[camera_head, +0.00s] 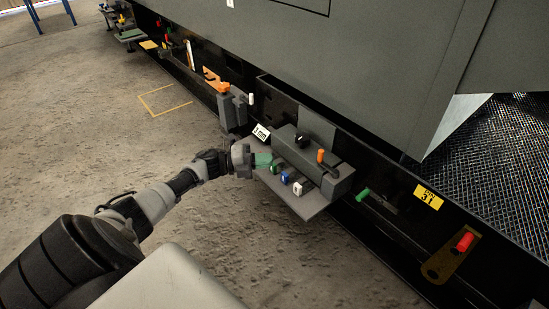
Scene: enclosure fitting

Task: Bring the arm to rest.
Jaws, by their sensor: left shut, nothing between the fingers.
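My left arm comes in from the lower left and reaches to the grey shelf unit on the dark rail. My left gripper (246,160) is at the left edge of the shelf (311,205), shut with nothing visible held. A green piece (263,159) lies right by its fingertips; I cannot tell whether they touch. My right gripper is not in view.
The grey block (318,167) above the shelf carries an orange-topped lever (321,156). Blue (284,177) and white (298,188) pieces sit in front of it. A yellow label (428,197) and a red-handled part (464,242) are further right. Concrete floor at left is open.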

